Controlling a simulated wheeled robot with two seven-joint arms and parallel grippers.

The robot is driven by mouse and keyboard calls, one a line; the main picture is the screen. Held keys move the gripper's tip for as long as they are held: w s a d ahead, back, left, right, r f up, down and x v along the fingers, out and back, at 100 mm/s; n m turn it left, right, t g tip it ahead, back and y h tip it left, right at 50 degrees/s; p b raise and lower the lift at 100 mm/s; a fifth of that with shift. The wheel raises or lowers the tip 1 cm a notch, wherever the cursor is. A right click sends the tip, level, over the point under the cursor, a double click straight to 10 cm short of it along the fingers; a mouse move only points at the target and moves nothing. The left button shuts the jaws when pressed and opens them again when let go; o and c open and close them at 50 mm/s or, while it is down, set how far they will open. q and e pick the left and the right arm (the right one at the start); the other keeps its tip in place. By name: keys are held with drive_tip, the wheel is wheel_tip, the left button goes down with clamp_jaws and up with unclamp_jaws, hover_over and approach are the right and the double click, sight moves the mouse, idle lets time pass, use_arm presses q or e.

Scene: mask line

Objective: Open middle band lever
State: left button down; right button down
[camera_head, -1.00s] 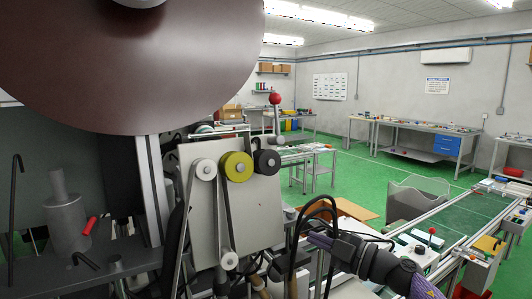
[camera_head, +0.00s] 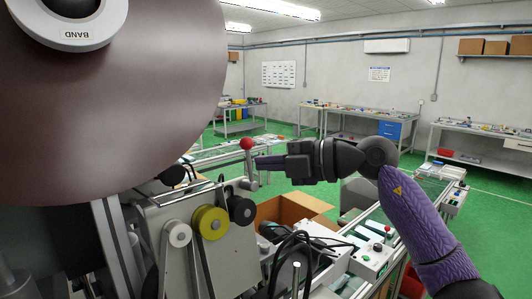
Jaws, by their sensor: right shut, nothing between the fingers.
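A lever with a red ball knob (camera_head: 246,144) stands nearly upright on top of the grey machine panel (camera_head: 160,216), near the picture's middle. My right gripper (camera_head: 262,163) comes in from the right and points left, with its fingertips beside the lever's stem just below the knob. The gripper is shut and empty. I cannot tell whether its fingertips touch the stem. My left gripper is not in view.
Yellow (camera_head: 210,222) and black (camera_head: 241,210) rollers sit on the panel below the lever. An open cardboard box (camera_head: 290,208) and a control box with buttons (camera_head: 372,258) lie below my right arm. Workbenches stand farther back, across green floor.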

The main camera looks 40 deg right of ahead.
sight(249, 186)
drive_tip(key=p+x, duration=0.1)
drive_tip(key=x, duration=0.1)
drive_tip(key=p+x, duration=0.1)
drive_tip(key=x, duration=0.2)
drive_tip(key=p+x, duration=0.1)
drive_tip(key=x, duration=0.1)
drive_tip(key=shift+w+a+r, duration=0.25)
drive_tip(key=shift+r, duration=0.05)
drive_tip(key=d, duration=0.1)
drive_tip(key=d+p, duration=0.1)
drive_tip(key=d, duration=0.1)
drive_tip(key=shift+s+d+f, duration=0.2)
drive_tip(key=shift+d, duration=0.35)
